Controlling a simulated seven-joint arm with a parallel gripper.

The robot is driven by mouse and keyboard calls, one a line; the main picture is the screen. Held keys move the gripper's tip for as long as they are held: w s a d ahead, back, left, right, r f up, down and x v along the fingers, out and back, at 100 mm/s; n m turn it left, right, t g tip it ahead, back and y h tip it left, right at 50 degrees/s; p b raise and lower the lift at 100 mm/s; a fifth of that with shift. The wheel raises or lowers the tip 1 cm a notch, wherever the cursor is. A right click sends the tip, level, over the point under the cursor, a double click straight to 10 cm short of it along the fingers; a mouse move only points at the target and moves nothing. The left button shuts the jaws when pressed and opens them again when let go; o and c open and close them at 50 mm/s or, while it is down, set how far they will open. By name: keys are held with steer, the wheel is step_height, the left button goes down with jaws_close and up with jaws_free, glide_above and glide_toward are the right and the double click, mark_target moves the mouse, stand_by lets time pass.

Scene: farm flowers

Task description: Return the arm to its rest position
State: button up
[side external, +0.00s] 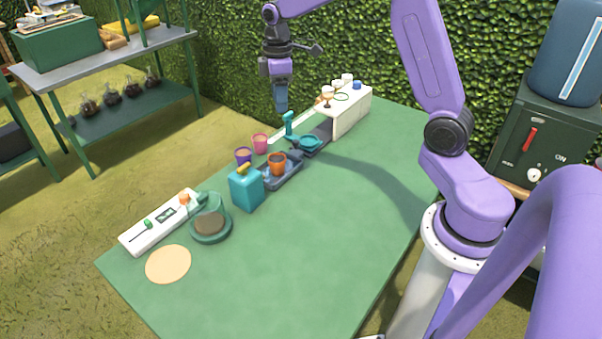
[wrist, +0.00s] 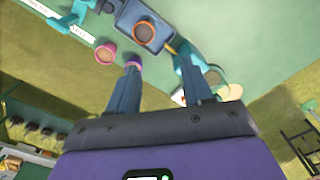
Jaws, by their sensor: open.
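My gripper (side external: 281,104) hangs pointing down in the side external view, above the far edge of the green table (side external: 310,220). It is apart from the things below it. In the wrist view my gripper (wrist: 162,84) has its two blue fingers spread apart with nothing held between them. Below are an orange cup (side external: 278,164) on a dark tray (side external: 284,178), a purple cup (side external: 243,156) and a pink cup (side external: 260,143). The orange cup also shows in the wrist view (wrist: 145,32), with the pink cup (wrist: 105,53) beside it. The left finger partly hides the purple cup (wrist: 134,60).
A teal box (side external: 246,190), a round dish of soil (side external: 210,225), a white panel (side external: 160,222) and a tan disc (side external: 168,264) stand on the left. A white unit with small cups (side external: 351,115) stands at the back. The table's right side is clear. A hedge (side external: 355,45) rises behind.

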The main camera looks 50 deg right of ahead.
steer(key=s+a+r+n, duration=0.1)
steer(key=s+a+r, duration=0.1)
steer(key=s+a, duration=1.15)
steer(key=s+d+f+n, duration=0.1)
steer(key=s, duration=1.9)
steer(key=shift+d+f+n, duration=0.15)
steer(key=shift+f+n, duration=0.2)
steer(key=shift+n, duration=0.05)
